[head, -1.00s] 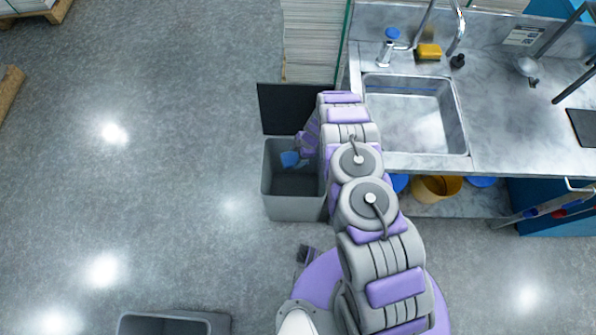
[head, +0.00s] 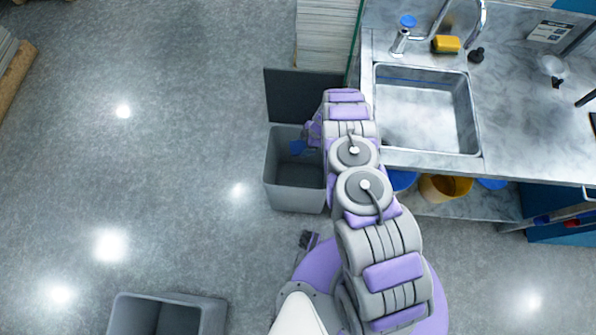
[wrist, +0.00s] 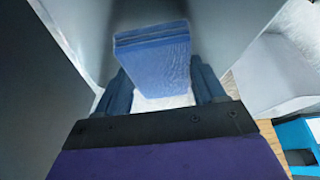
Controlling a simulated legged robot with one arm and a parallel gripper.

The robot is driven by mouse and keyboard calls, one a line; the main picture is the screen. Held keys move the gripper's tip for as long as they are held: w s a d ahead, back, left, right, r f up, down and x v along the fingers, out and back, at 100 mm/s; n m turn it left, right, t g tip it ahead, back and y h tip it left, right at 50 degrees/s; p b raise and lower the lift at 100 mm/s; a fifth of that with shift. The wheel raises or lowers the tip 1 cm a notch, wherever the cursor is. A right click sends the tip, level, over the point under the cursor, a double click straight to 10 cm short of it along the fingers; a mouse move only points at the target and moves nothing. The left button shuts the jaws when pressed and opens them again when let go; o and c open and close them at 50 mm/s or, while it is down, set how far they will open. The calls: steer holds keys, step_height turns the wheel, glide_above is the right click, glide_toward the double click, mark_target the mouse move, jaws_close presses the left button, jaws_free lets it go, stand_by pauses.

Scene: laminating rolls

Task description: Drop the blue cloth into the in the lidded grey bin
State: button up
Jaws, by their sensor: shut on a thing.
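The lidded grey bin (head: 297,198) stands on the floor left of the sink counter, its dark lid (head: 300,97) open and tipped back. The folded blue cloth (wrist: 155,58) is held between the fingers of my gripper (wrist: 160,98) in the wrist view. In the head view the blue cloth (head: 298,147) shows at the bin's opening, near its right side. Grey bin walls surround the cloth in the wrist view. My arm hides part of the bin's right side and most of my gripper in the head view.
A second grey bin (head: 165,315), without a visible lid, stands at the bottom left. Stacked sheets (head: 325,35) stand behind the bin.

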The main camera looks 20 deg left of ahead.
steer(key=shift+a+f, duration=0.15)
steer(key=shift+a, duration=0.3)
steer(key=o, duration=0.7)
steer(key=shift+a+f, duration=0.1)
steer(key=shift+a, duration=0.15)
steer(key=o, duration=0.4)
steer(key=shift+d, duration=0.55)
steer(key=shift+r, duration=0.2)
steer(key=shift+a, duration=0.1)
